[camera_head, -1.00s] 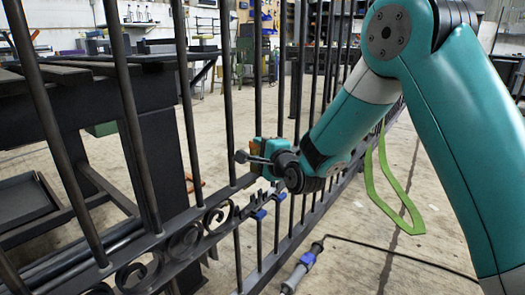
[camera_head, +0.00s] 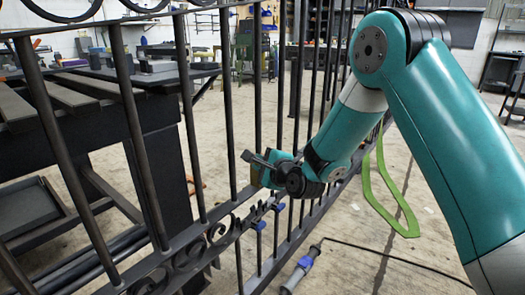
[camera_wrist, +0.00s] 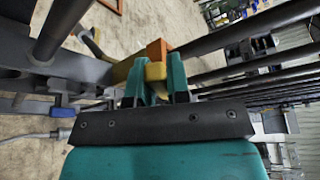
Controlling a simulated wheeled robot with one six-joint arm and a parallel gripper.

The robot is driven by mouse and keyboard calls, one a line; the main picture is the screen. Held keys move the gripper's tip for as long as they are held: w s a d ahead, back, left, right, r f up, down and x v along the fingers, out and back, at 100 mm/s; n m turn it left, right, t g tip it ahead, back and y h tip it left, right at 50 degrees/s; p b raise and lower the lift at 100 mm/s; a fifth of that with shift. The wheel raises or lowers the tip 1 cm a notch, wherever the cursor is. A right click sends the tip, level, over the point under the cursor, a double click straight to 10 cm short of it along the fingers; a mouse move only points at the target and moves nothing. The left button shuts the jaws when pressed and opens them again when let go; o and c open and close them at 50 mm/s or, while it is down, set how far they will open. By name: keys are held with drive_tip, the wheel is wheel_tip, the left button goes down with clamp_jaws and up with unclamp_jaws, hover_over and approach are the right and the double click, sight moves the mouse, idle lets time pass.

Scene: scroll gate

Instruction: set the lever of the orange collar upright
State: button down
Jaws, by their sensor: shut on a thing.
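My gripper (camera_wrist: 150,82) shows in the wrist view with its teal fingers closed around a yellow and orange piece (camera_wrist: 157,50), which I take to be part of the orange collar. In the head view my gripper (camera_head: 272,170) is at a bar of the dark gate, above the scrollwork, and largely hides the collar. A short grey rod (camera_head: 256,160) sticks out to the left of the gripper there, tilted up toward its left end; it looks like the lever. The wrist view shows a grey rod (camera_wrist: 92,42) beside the fingers; I cannot tell whether it is the same one.
The gate's bars (camera_head: 186,120) stand close around the gripper. Blue-marked pieces (camera_head: 259,225) sit on the gate just below it. A dark bench (camera_head: 150,90) stands behind the gate. A green loop (camera_head: 388,195) and a cabled blue-grey connector (camera_head: 303,265) lie at the right, with open floor around.

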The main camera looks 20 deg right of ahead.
sight(260, 149)
drive_tip(key=m+p, duration=0.1)
drive_tip(key=p, duration=0.1)
drive_tip(key=r+m+g+p, duration=0.1)
drive_tip(key=p, duration=0.1)
drive_tip(key=d+r+m+p, duration=0.1)
drive_tip(key=p, duration=0.1)
drive_tip(key=shift+w+r+y+p, duration=0.15)
drive_tip(key=shift+w+y+p, duration=0.15)
drive_tip(key=m+g+p, duration=0.1)
drive_tip(key=p, duration=0.1)
drive_tip(key=d+m+y+p, duration=0.1)
drive_tip(key=p, duration=0.2)
drive_tip(key=shift+w+r+g+p, duration=0.3)
drive_tip(key=shift+w+r+g, duration=0.05)
drive_tip(key=shift+g, duration=0.05)
drive_tip(key=m+p, duration=0.1)
drive_tip(key=m+g+y+p, duration=0.1)
drive_tip(key=p, duration=0.1)
drive_tip(key=shift+w+d+m, duration=0.3)
drive_tip(key=shift+w+d, duration=0.05)
drive_tip(key=shift+d, duration=0.05)
drive_tip(key=shift+w+d+f+m+g+y+p, duration=0.15)
drive_tip(key=shift+w+d+m+g+y+p, duration=0.15)
drive_tip(key=shift+m+y+p, duration=0.45)
drive_tip(key=shift+d+h, duration=0.1)
drive_tip(key=shift+h, duration=0.15)
drive_tip(key=c, duration=1.1)
unclamp_jaws()
